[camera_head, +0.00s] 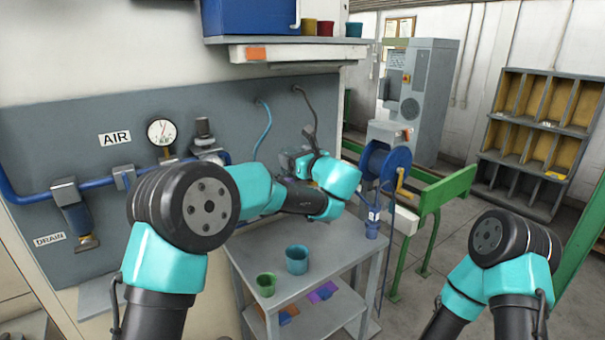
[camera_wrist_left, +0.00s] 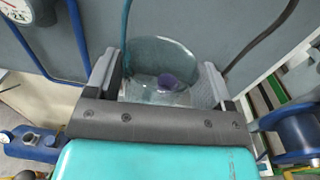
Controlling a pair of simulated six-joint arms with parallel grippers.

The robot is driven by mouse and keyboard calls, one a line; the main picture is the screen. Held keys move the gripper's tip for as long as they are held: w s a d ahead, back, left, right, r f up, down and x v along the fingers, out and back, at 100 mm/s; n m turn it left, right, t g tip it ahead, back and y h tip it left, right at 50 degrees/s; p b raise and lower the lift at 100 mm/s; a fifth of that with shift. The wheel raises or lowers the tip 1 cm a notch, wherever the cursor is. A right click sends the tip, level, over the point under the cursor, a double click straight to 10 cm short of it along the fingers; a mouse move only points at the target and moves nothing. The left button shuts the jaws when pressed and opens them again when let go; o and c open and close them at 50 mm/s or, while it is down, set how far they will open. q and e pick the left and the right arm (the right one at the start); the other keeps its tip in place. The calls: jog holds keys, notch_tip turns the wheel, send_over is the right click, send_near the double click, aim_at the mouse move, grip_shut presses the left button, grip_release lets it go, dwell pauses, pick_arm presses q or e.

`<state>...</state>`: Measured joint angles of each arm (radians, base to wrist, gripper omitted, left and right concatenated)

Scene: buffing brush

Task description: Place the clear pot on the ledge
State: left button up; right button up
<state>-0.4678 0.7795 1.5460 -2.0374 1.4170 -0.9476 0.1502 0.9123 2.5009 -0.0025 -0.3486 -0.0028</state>
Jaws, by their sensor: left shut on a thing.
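My left gripper (camera_head: 291,162) is in front of the grey wall panel, above the small grey table. In the left wrist view its two fingers (camera_wrist_left: 160,82) are shut on the clear pot (camera_wrist_left: 150,55), a see-through bluish vessel with a round rim. A purple patch shows in or through the pot; I cannot tell which. In the head view the pot is mostly hidden by the gripper and wrist. The ledge (camera_head: 330,51), a pale shelf with an orange label, is on the wall above my gripper. My right gripper is out of view; only part of my right arm shows.
A blue box (camera_head: 250,16) and several small coloured pots (camera_head: 325,28) stand above the ledge. A green pot (camera_head: 266,284) and a teal pot (camera_head: 297,259) stand on the table (camera_head: 335,245). Hoses (camera_head: 265,130), a gauge (camera_head: 161,131) and a blue reel (camera_head: 386,163) are near the arm.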

pick_arm(q)
jog(key=s+a+r+m+t+h, duration=0.1)
jog(key=s+r+m+h, duration=0.1)
jog(key=s+h, duration=0.2)
jog(key=s+r+m+t+h, duration=0.1)
jog(key=s+r+m+h, duration=0.1)
jog(key=s, duration=0.7)
jog(key=s+a+r+m+t+h, duration=0.1)
jog(key=s+r+m+t+h, duration=0.1)
jog(key=s+m+h, duration=0.2)
jog(key=s+h, duration=0.1)
jog(key=s, duration=0.1)
jog(key=shift+s+a+r+h, duration=0.25)
jog(key=shift+s+a+h, duration=0.05)
jog(key=shift+s+a, duration=0.05)
